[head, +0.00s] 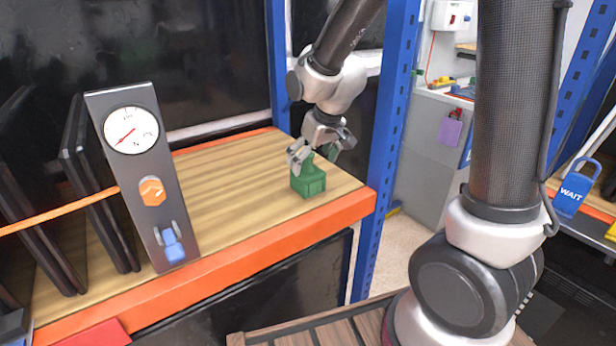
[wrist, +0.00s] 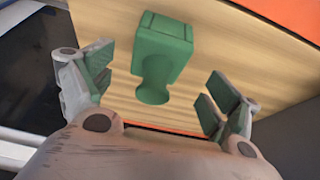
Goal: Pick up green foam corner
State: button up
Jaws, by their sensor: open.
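The green foam corner (head: 308,181) stands on the wooden shelf near its right end, close to the orange front edge. In the wrist view the green foam corner (wrist: 162,52) lies between the two spread fingers, with clear gaps on both sides. My gripper (head: 318,158) is right at the foam corner in the head view, and its fingers partly hide the top of it. In the wrist view my gripper (wrist: 155,92) is open and holds nothing.
A grey panel (head: 150,215) with a dial, an orange knob and a blue switch stands on the shelf to the left. Dark flat panels (head: 100,190) lean beyond it. A blue upright post (head: 388,140) rises just right of the shelf. The wooden shelf (head: 225,190) is bare between.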

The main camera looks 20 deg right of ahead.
aim_at(308, 171)
jog(key=x, duration=0.5)
jog(key=shift+w+d+f, duration=0.1)
jog(key=shift+w, duration=0.05)
jog(key=c, duration=1.1)
